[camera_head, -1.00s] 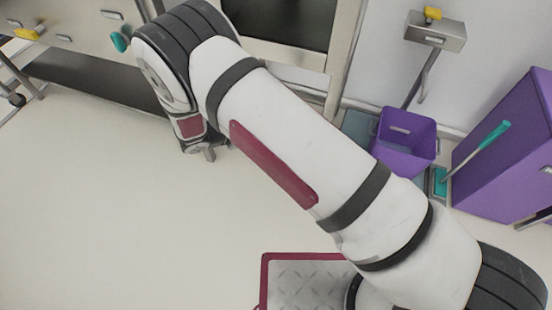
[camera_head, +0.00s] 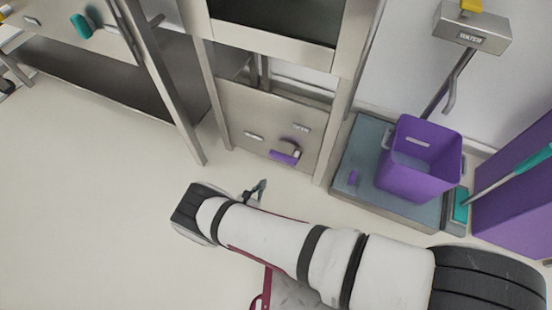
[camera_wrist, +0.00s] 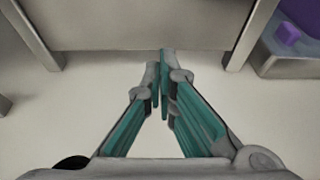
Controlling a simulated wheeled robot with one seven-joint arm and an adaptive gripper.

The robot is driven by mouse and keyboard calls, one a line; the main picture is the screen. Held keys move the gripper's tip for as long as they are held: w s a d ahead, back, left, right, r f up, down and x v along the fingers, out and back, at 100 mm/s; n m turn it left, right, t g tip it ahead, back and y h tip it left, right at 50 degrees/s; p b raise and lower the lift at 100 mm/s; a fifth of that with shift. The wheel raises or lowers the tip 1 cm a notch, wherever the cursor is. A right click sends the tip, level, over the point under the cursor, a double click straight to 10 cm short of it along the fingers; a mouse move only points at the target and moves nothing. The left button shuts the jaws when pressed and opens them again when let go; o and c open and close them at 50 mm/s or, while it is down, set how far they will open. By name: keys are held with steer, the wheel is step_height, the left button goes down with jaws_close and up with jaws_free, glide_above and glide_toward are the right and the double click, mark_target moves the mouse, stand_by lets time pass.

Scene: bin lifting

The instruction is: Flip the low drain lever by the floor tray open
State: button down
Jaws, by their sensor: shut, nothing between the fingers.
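The low lever has a purple handle (camera_head: 284,156) on a grey hub. It sits on a low metal panel (camera_head: 240,112) under the oven-like frame. A label reading "OPEN" (camera_head: 302,127) is above and right of it; the label to its left is unreadable. The handle lies nearly level, pointing left. The blue-grey floor tray (camera_head: 350,150) is right of the panel; its edge also shows in the wrist view (camera_wrist: 286,66). My gripper (camera_head: 263,184), with teal fingers, is shut and empty, low in front of the panel and apart from the lever. The wrist view shows its fingertips (camera_wrist: 163,62) but not the lever.
A metal dispenser marked "WATER" (camera_head: 470,30) is above. Metal legs flank the panel. The floor (camera_head: 90,190) at left is clear.

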steer(key=shift+w, duration=0.15)
steer(key=b+x, duration=0.4)
steer(key=x, duration=0.6)
steer(key=shift+r, duration=1.95)
